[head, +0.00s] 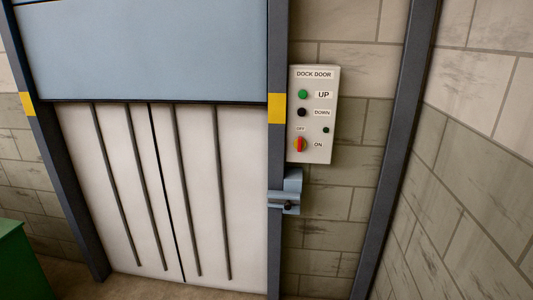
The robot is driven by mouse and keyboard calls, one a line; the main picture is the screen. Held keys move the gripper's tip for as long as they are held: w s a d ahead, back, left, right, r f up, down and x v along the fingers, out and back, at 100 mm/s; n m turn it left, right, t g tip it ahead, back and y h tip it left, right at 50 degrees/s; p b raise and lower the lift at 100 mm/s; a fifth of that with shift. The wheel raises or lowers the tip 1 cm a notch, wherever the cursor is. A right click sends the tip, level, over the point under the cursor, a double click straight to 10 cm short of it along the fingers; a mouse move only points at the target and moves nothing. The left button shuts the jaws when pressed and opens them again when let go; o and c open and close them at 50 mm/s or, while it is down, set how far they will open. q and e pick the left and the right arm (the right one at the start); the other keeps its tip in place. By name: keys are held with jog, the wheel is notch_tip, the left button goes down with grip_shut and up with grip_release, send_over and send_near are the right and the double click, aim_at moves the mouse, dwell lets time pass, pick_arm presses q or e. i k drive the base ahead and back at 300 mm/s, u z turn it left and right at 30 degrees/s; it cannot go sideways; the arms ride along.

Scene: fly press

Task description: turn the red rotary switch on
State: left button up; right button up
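The red rotary switch (299,144) sits low on the left side of a pale control box (321,152) labelled DOCK DOOR. Its red handle is close to upright on a yellow disc. The label OFF is above it and ON is to its right. A small dark green lamp (326,130) is up and to the right of the switch and looks unlit. Neither of my grippers is in the head view.
Above the switch are a green UP button (303,94) and a black DOWN button (302,112). A blue-grey latch bracket (291,190) juts out below the box. A dock door (240,180) fills the left. A green object (14,262) stands at the lower left.

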aim_at(299, 143)
jog(key=u, duration=0.35)
jog(key=k, duration=0.7)
jog(key=z, duration=0.4)
jog(key=i, duration=1.65)
jog(key=u, duration=0.75)
